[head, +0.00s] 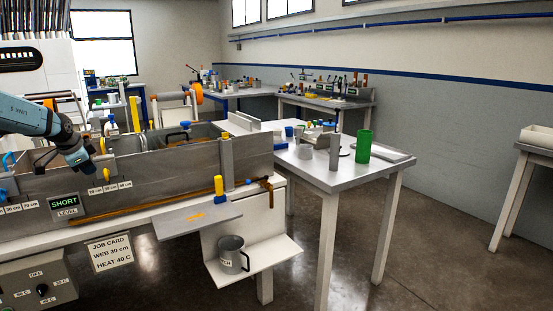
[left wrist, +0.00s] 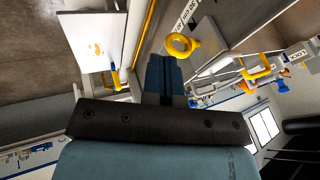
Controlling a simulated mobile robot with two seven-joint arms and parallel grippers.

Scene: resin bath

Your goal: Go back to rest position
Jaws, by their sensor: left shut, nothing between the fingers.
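My left gripper (head: 88,170) comes in from the left, pointing down over the front wall of the grey resin bath (head: 190,158). It is shut and holds nothing. In the left wrist view its blue fingers (left wrist: 163,70) are together, with a yellow ring (left wrist: 181,46) just beyond them. My right gripper is not in view.
A grey mug (head: 232,253) sits on a low white shelf (head: 272,258). A side table (head: 340,180) holds a green cylinder (head: 363,146). Open floor lies at the right.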

